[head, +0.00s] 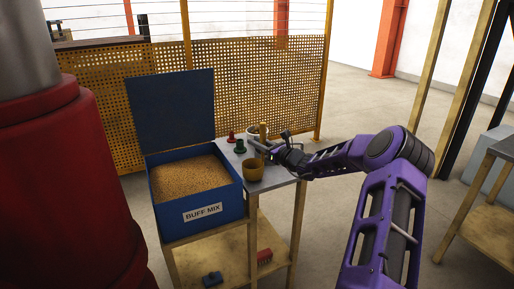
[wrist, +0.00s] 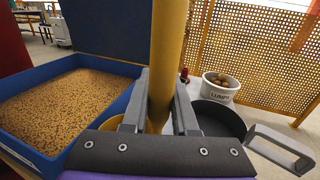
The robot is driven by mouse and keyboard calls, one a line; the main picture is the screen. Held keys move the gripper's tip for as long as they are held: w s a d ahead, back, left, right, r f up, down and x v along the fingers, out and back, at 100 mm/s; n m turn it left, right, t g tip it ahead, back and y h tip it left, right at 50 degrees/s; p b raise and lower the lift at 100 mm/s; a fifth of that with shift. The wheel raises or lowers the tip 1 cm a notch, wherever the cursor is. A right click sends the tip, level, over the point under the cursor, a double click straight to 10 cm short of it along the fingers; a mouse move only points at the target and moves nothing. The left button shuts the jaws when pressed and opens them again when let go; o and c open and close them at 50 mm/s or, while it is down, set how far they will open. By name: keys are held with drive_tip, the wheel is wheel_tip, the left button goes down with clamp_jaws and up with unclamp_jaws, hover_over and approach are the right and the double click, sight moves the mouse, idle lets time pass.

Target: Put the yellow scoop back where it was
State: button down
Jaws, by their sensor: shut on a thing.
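The yellow scoop shows as an upright yellow handle (wrist: 164,50) between the jaws of my gripper (wrist: 160,105), which is shut on it. In the head view, the handle (head: 263,131) rises above my gripper (head: 268,150) at the right of the grey table top. Directly below is an ochre round cup (head: 253,171), over or on the table's front part. In the wrist view, a dark round opening (wrist: 219,120) shows behind the jaws. I cannot tell whether this cup is the scoop's bowl or a separate holder, as the jaws hide the join.
A blue open-lidded box labelled BUFF MIX (head: 203,213) full of tan grains stands left. A white bucket (wrist: 219,87) of lumps, a red piece (head: 232,137) and a green piece (head: 240,146) stand behind. A yellow mesh fence (head: 270,85) closes the back.

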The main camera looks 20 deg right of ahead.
drive_tip(key=shift+f, duration=0.6)
drive_tip(key=c, duration=0.7)
unclamp_jaws()
drive_tip(key=p+v, duration=0.1)
drive_tip(key=v, duration=1.1)
